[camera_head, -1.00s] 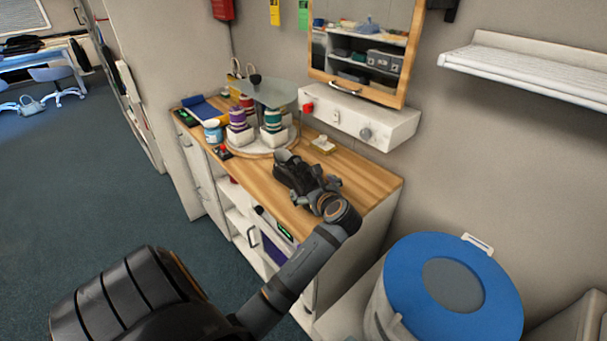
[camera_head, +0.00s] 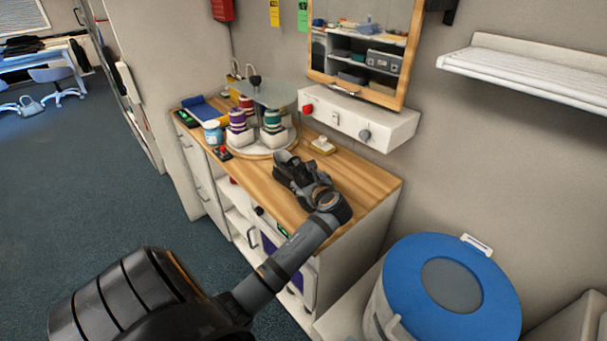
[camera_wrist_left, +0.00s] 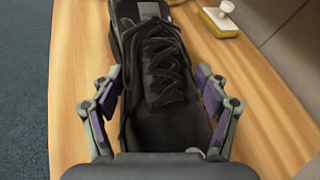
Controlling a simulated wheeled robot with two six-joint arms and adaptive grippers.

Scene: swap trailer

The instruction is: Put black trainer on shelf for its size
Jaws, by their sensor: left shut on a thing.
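The black trainer (camera_head: 288,166) is on the wooden worktop, near its front edge. My left gripper (camera_head: 312,186) is at the trainer's near end. In the left wrist view its fingers (camera_wrist_left: 160,92) are shut on the trainer, one on each side. The underside of the trainer is hidden, and no size mark can be read. My right gripper is not in view.
A round stand with thread spools (camera_head: 262,140) is behind the trainer. A yellow-and-white block (camera_head: 322,146) lies to its right. A mirror (camera_head: 365,45) and white wall box (camera_head: 358,120) are above. A white shelf (camera_head: 525,75) is upper right; a blue-lidded bin (camera_head: 400,275) stands below.

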